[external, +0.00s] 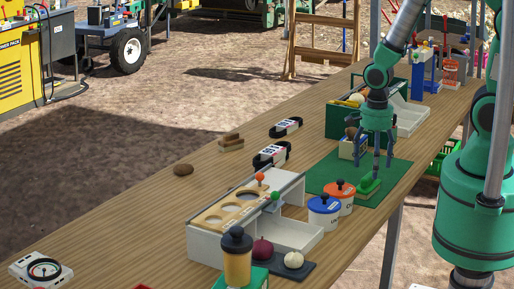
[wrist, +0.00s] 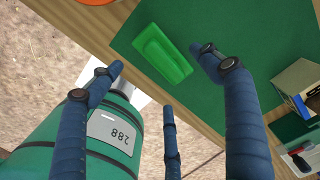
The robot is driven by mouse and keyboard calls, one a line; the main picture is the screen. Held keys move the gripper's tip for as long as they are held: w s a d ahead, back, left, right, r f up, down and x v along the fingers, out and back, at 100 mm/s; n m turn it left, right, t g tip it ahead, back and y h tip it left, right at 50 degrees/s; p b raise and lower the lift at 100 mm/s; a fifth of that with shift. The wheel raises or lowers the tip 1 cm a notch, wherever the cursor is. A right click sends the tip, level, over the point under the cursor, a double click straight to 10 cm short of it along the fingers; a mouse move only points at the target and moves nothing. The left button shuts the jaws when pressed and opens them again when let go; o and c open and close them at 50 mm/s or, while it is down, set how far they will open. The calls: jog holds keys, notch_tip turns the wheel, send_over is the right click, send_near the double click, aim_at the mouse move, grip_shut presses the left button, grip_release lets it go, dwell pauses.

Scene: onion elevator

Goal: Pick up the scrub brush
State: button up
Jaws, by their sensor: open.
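The scrub brush appears as a green block with a raised handle (wrist: 163,54) in the wrist view, lying on a dark green mat (wrist: 215,25). In the external view the green brush (external: 368,186) lies on the mat (external: 325,175), just below my fingertips. My gripper (external: 374,165) points down with its blue fingers spread, open and empty. In the wrist view the gripper (wrist: 158,80) has one finger close beside the brush's right end and the others over the table edge.
A small box with brown items (external: 350,149) stands behind the gripper, before a green crate (external: 340,120). The table's front edge is close to the brush.

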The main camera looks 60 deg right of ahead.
aim_at(371, 185)
jog(key=shift+f, duration=0.65)
jog(key=shift+f, duration=0.1)
jog(key=shift+a+f+b, duration=0.1)
jog(key=shift+f+b, duration=0.95)
jog(key=shift+f, duration=1.5)
jog(key=c, duration=1.3)
jog(key=shift+r, duration=0.2)
jog(key=shift+c, duration=0.2)
